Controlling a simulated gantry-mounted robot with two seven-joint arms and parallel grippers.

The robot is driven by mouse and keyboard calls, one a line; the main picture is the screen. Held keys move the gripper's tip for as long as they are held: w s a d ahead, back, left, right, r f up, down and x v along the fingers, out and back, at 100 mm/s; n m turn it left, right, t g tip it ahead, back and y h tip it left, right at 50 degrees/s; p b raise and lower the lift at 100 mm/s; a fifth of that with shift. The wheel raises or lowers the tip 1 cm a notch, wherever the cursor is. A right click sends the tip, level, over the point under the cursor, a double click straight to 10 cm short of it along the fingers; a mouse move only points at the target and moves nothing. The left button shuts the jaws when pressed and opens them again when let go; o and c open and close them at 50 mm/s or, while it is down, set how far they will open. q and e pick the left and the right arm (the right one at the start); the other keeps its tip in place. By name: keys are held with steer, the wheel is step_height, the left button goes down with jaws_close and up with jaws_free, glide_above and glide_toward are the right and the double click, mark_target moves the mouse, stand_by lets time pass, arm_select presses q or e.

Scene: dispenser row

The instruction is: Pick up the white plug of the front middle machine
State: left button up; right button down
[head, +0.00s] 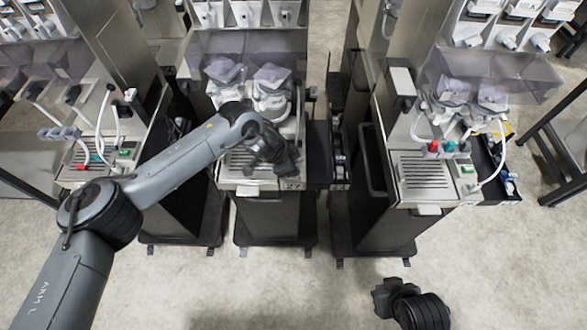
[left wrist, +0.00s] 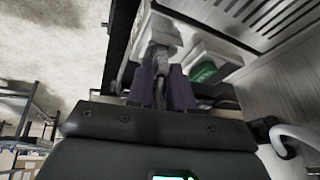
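The front middle machine (head: 238,186) stands at the centre of the head view, with a slotted drip tray. My left gripper (head: 290,167) is over the right part of its front ledge, and its arm hides part of the machine. In the left wrist view a whitish-grey plug (left wrist: 162,42) stands just beyond my left fingers (left wrist: 162,92), with a thin grey piece showing between them. Whether the fingers press on it cannot be told. A green part (left wrist: 203,70) sits on a white block beside the right finger. My right gripper (head: 384,298) is low in the head view, away from the machines, its fingers unclear.
A left machine (head: 128,152) and a right machine (head: 425,168) stand on either side, with white hoses and coloured connectors. A narrow dark rack (head: 340,155) stands close to the right of the middle machine. The floor in front (head: 270,285) is clear.

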arm_select(q)
jaws_close()
steer(key=shift+r, duration=0.15)
steer(key=shift+r, duration=0.25)
steer(key=r, duration=0.4)
steer(key=shift+d, duration=0.2)
steer(key=s+d+r, duration=0.6)
steer(key=d, duration=0.3)
steer(key=shift+d+r, duration=0.15)
steer(key=shift+d, duration=0.2)
steer(key=shift+r+p, duration=0.35)
steer(key=shift+p, duration=0.2)
steer(key=shift+s+r+p, duration=0.1)
steer(key=shift+r+p, duration=0.45)
steer(key=shift+p, duration=0.1)
steer(key=shift+r, duration=0.15)
